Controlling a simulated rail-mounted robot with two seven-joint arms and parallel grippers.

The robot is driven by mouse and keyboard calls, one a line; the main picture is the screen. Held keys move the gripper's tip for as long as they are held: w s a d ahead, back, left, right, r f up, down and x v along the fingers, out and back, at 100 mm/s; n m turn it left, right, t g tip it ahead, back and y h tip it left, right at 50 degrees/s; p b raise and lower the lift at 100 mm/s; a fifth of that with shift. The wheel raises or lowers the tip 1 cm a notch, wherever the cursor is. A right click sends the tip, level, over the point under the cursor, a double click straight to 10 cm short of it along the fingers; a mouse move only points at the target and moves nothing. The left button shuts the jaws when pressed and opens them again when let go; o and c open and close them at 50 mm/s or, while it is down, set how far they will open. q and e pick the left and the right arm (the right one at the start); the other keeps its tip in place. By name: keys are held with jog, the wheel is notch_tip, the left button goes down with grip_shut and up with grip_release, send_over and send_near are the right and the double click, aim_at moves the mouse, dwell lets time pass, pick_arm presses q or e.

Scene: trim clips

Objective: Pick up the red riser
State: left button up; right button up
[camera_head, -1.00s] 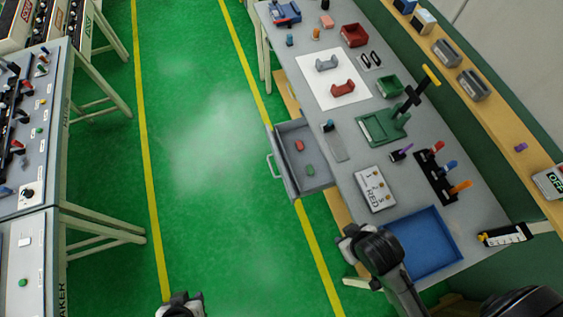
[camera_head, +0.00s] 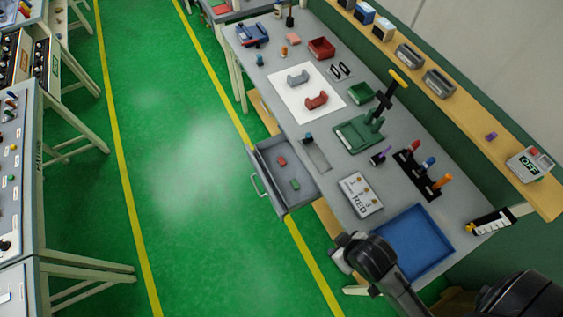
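A red saddle-shaped piece (camera_head: 316,101) lies on a white sheet (camera_head: 327,116) on the grey workbench (camera_head: 290,125), beside a similar grey piece (camera_head: 298,77). A small red piece (camera_head: 282,161) and a small green piece (camera_head: 295,184) lie in the open drawer (camera_head: 267,157). I cannot tell by name which red piece is the riser. My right gripper (camera_head: 338,254) is near the bench's front edge, left of the blue tray and well away from both red pieces. Its fingers are too unclear to tell open from shut. My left gripper is out of view.
The drawer juts into the open green aisle (camera_head: 190,170).

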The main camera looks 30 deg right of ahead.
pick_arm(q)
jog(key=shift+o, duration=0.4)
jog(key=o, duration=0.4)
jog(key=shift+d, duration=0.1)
